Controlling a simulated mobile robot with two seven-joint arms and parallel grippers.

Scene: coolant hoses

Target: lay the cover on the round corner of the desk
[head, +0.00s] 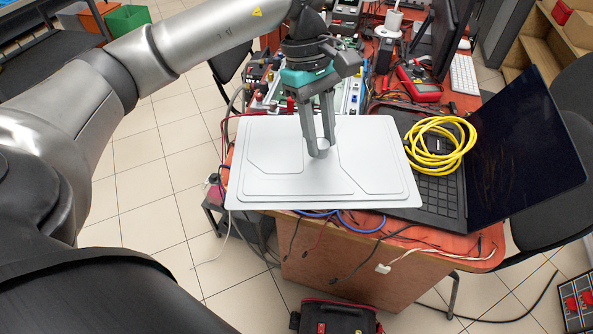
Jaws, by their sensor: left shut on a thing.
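The cover (280,185) is a flat, light grey panel with raised outlines and a small knob in its middle. My left gripper (319,150) points down and is shut on this knob. The cover hangs over the left front part of the desk (440,246), hiding much of it, and its left end reaches past the desk's side. I cannot tell how high it is above the desk. The desk's round corner (488,258) shows at the front right, with a white cable near it. My right gripper is not in view.
An open laptop (515,150) stands right of the cover, with a coiled yellow cable (440,147) on it. The cover overlaps part of its keyboard in the picture. Loose cables hang over the desk's front. A red multimeter (420,85) and electronics lie behind. A black bag (335,317) stands below.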

